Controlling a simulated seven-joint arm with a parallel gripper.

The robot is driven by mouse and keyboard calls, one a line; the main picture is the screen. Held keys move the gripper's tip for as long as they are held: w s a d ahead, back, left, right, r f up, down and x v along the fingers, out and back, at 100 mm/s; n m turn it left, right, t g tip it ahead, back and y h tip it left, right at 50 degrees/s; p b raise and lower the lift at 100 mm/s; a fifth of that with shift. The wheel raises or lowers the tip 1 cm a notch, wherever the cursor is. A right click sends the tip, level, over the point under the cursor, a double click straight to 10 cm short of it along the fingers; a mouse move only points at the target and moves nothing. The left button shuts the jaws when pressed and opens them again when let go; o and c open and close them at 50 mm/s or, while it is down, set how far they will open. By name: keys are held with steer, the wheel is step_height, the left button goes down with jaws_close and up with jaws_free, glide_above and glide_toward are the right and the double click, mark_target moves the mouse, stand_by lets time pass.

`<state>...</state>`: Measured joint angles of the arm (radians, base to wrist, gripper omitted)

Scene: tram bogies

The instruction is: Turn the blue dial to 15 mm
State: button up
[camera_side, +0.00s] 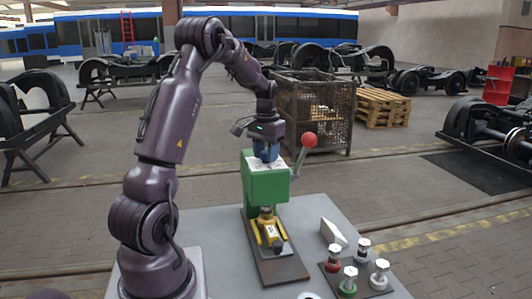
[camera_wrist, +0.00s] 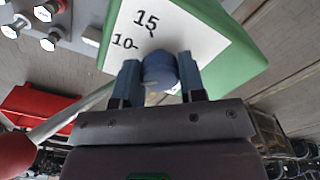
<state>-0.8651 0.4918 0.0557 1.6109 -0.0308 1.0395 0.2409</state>
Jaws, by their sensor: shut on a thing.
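The blue dial (camera_wrist: 160,69) sits on a white scale plate (camera_wrist: 190,32) on top of a green press-like block (camera_side: 266,187). The plate reads "15" and "10-" in the wrist view, with a short dark tick by the 15. My gripper (camera_wrist: 158,63) has its two blue-grey fingers on either side of the dial and is shut on it. In the side view my gripper (camera_side: 266,151) points down onto the top of the green block, and the dial is hard to tell from the fingers there. I cannot clearly read where the dial points.
A lever with a red ball (camera_side: 309,140) rises right of the block. A yellow fixture (camera_side: 268,231) stands on the base before it. A pale wedge (camera_side: 333,232) and several capped knobs (camera_side: 349,281) lie right on the grey table (camera_side: 222,262). A mesh crate (camera_side: 316,108) stands behind.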

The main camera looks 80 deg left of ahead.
steer(key=m, duration=0.4)
steer(key=shift+m, duration=0.4)
steer(key=m, duration=0.3)
steer(key=shift+m, duration=0.3)
steer(key=m, duration=0.4)
steer(key=shift+m, duration=2.2)
steer(key=o, duration=0.9)
step_height(320, 180, up, 13)
steer(key=shift+r, duration=0.1)
